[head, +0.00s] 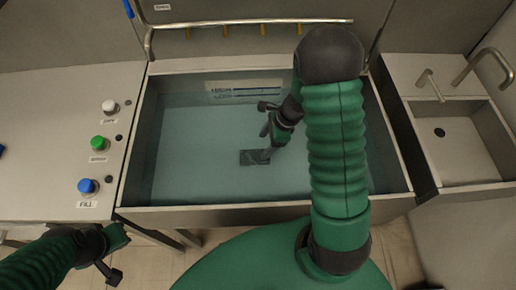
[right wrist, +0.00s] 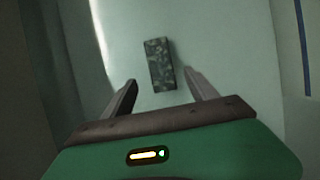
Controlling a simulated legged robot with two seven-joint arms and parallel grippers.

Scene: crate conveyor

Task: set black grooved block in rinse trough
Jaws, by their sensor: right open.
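The black grooved block (head: 251,158) lies flat on the floor of the rinse trough (head: 215,213), near its middle. My right gripper (head: 264,118) reaches into the trough above the block, open and empty. In the right wrist view the block (right wrist: 159,65) shows beyond and between the two spread fingertips (right wrist: 160,82), apart from them. My left gripper (head: 120,258) is low at the left, outside the trough's front edge, with its fingers apart and nothing between them.
A panel with white, green and blue buttons (head: 88,186) is left of the trough. A rail with yellow hooks (head: 225,31) runs along the back. A sink (head: 462,150) with a tap is at the right. The trough floor around the block is clear.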

